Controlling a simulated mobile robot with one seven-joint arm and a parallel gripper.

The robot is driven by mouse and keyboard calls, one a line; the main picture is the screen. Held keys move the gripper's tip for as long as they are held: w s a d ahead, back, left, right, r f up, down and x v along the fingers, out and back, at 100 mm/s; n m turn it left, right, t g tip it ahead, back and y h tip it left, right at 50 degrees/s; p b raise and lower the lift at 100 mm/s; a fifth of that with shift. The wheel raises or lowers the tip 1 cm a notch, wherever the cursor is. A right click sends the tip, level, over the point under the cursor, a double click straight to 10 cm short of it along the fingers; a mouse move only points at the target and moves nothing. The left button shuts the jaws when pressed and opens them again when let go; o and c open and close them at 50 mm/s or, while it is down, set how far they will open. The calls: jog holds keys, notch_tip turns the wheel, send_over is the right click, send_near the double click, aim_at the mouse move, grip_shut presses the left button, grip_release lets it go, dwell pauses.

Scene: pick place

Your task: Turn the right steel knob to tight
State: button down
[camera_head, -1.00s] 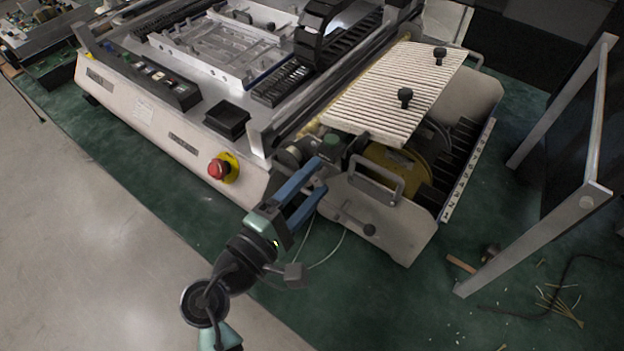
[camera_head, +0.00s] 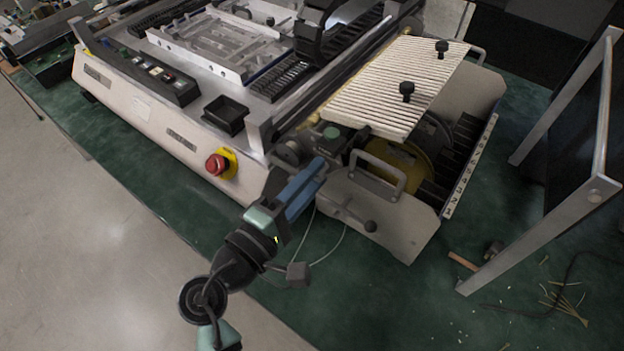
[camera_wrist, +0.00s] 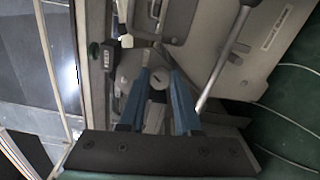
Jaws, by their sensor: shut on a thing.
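A round grey steel knob (camera_wrist: 158,80) with a slot-like mark on its face sits between the two blue fingers of my gripper in the wrist view (camera_wrist: 160,76). The gripper is shut on it. In the head view my gripper (camera_head: 318,168) reaches up to the front side of the machine, with one finger largely overlapping the other. The held knob is hidden behind the fingers there. Another round steel part (camera_head: 288,151) shows just left of the fingertips. How tight the knob is cannot be told.
A ribbed cream plate with two black knobs (camera_head: 407,91) lies above. A red emergency button (camera_head: 217,164) is to the left. Open floor (camera_head: 110,240) lies in front.

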jog(key=shift+m+b, duration=0.4)
jog(key=shift+m, duration=0.5)
jog(key=c, duration=0.6)
grip_release()
jog(key=v, duration=1.3)
